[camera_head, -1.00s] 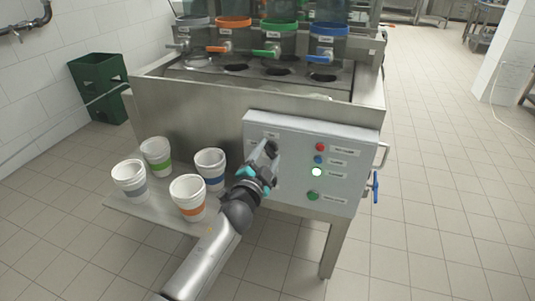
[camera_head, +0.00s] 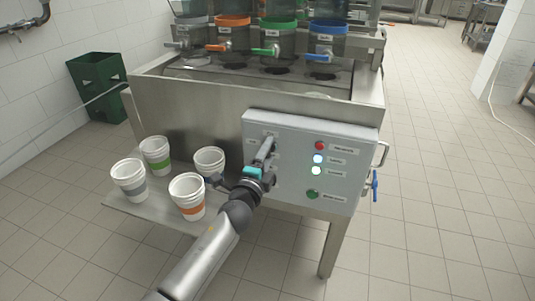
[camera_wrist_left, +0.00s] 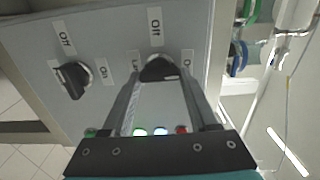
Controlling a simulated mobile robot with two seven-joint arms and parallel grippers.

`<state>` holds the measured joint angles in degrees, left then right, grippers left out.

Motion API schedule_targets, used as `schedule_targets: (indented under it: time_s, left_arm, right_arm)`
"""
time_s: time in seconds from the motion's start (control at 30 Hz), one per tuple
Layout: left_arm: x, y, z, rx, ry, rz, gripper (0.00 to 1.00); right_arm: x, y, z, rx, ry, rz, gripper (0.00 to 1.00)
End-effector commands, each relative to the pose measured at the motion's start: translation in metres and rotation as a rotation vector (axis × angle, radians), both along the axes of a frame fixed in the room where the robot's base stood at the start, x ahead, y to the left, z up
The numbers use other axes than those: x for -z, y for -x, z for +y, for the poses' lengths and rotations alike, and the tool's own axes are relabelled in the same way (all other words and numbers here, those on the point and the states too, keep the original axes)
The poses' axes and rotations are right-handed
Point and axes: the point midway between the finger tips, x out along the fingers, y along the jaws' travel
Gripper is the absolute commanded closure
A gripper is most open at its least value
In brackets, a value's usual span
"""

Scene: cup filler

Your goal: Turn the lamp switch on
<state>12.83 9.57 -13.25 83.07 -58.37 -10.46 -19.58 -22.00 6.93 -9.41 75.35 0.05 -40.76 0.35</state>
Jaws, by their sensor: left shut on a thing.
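My left gripper (camera_head: 267,148) is at the upper left of the grey control panel (camera_head: 289,197). In the left wrist view its fingers (camera_wrist_left: 160,80) are closed around a black rotary knob (camera_wrist_left: 158,66). An "Off" label stands above this knob; labels at its sides are partly hidden by the fingers. Which way the knob points is hard to tell. A second black knob (camera_wrist_left: 73,79) with "Off" and "On" labels sits to the left, untouched. On the panel the blue lamp (camera_head: 317,158) and the light green lamp (camera_head: 316,171) glow. The red lamp (camera_head: 319,146) and lower green lamp (camera_head: 313,194) look dark.
Paper cups with green (camera_head: 155,154), grey (camera_head: 130,178), orange (camera_head: 187,196) and blue bands stand on a low shelf left of my arm. Dispensers with coloured taps (camera_head: 272,52) are above the panel. A metal handle (camera_head: 384,155) sticks out at the panel's right.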

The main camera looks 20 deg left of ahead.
Motion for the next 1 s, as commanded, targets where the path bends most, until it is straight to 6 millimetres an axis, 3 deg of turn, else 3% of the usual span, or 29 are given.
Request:
schedule_targets:
  time_s: [0.5, 0.53, 0.8, 1.0]
  left_arm:
    - [0.0006, 0.0001, 0.0002, 0.0, -0.026, 0.0, 0.96]
    - [0.0006, 0.0001, 0.0002, 0.0, -0.026, 0.0, 0.39]
    - [0.0004, 0.0001, 0.0001, 0.0, -0.023, 0.0, 0.1]
    - [0.0003, 0.0002, 0.0001, 0.0, -0.021, -0.001, 0.1]
  right_arm:
    - [0.0001, 0.0002, 0.002, 0.002, -0.003, 0.002, 0.5]
    - [0.0001, 0.0002, 0.0024, 0.003, -0.004, 0.002, 0.5]
    - [0.0, -0.0005, 0.0044, 0.005, -0.007, 0.001, 0.5]
    - [-0.0005, -0.0027, 0.0042, 0.004, -0.007, -0.003, 0.5]
